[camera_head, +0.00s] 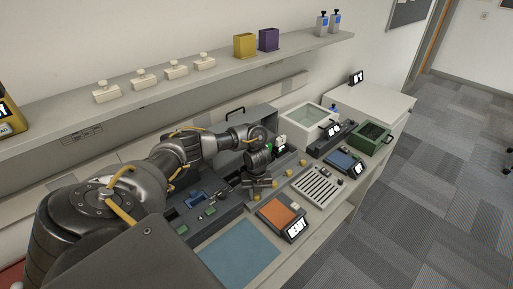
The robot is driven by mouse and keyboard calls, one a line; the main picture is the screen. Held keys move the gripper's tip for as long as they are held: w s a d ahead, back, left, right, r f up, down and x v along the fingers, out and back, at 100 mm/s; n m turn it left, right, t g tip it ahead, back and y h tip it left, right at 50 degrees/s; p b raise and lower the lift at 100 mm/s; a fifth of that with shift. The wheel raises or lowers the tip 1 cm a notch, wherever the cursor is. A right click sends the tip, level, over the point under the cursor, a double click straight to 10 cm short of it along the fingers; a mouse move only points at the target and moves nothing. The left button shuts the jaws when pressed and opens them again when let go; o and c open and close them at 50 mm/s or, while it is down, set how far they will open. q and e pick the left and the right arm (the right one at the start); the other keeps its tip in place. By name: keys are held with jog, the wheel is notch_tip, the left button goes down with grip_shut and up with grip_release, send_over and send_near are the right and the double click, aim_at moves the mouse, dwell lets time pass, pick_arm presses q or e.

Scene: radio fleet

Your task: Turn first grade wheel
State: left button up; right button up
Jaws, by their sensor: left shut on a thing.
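My left arm comes in from the left and reaches over the workbench. My left gripper (258,188) points down at a row of small yellow wheels on the bench. It is shut on the nearest small yellow wheel (257,197), which the fingers mostly hide. Two more yellow wheels, one (290,173) and another (303,162), stand farther right along the same row, clear of the fingers. How far any wheel is turned is too small to tell. My right gripper is not in view.
An orange-topped device with a display (279,214) sits just in front of the gripper. A blue mat (238,252) lies nearer. A slotted rack (318,186), a blue-topped device (340,159) and a green bin (372,138) stand right. A shelf (160,85) runs behind.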

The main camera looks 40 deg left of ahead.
aim_at(257, 195)
pick_arm(q)
jog(key=n+p, duration=0.2)
jog(key=n, duration=0.3)
jog(key=shift+r+p, duration=0.1)
jog(key=shift+p, duration=0.25)
jog(key=shift+n, duration=0.3)
jog(key=o, duration=1)
jog(key=shift+r, duration=0.2)
notch_tip(257, 195, up, 10)
jog(key=p, duration=0.1)
jog(key=shift+p, duration=0.3)
